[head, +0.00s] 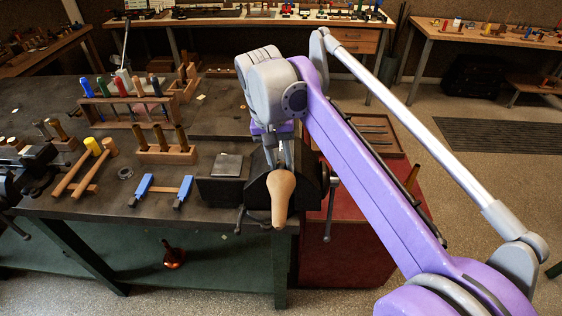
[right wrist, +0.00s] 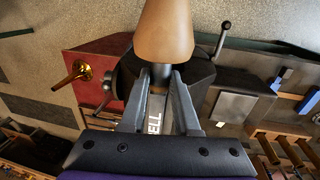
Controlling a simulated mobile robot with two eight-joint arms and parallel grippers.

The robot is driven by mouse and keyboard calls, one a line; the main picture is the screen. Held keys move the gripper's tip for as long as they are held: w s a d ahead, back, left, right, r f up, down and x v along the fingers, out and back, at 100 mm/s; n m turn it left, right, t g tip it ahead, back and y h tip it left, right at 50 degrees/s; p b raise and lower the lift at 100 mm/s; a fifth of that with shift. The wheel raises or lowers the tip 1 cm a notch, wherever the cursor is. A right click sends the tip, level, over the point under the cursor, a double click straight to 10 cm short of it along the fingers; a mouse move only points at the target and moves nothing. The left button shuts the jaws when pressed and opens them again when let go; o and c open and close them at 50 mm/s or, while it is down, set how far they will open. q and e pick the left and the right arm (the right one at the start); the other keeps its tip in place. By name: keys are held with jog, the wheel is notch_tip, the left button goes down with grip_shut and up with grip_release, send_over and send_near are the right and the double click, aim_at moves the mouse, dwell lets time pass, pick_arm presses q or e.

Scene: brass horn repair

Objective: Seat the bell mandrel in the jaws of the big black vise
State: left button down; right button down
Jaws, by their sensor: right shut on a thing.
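The bell mandrel (head: 281,191) is a tan, rounded wooden cone on a dark neck. My right gripper (head: 279,163) is shut on the mandrel's shank. In the right wrist view the mandrel (right wrist: 165,30) points away from the fingers (right wrist: 161,82), and the vise (right wrist: 200,90) shows behind them. A pale lettered strip shows between the fingers. I cannot tell whether the shank touches the jaws. My left gripper is not in view.
The vise stands at the right front corner of the dark bench (head: 110,200). Tool racks (head: 165,150) stand further left. A red cabinet (head: 340,250) is below right.

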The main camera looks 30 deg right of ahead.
jog(key=shift+f+b, duration=0.65)
jog(key=shift+f, duration=0.9)
jog(key=shift+r+p, duration=0.1)
jog(key=shift+p, duration=0.35)
dwell(0.6)
jog(key=c, duration=0.6)
grip_release()
jog(key=r, duration=0.3)
jog(key=a+r+p, duration=0.1)
jog(key=r, duration=0.6)
jog(key=shift+w+a+r, duration=0.25)
jog(key=shift+w+r, duration=0.05)
jog(key=shift+w, duration=0.1)
jog(key=shift+f, duration=0.1)
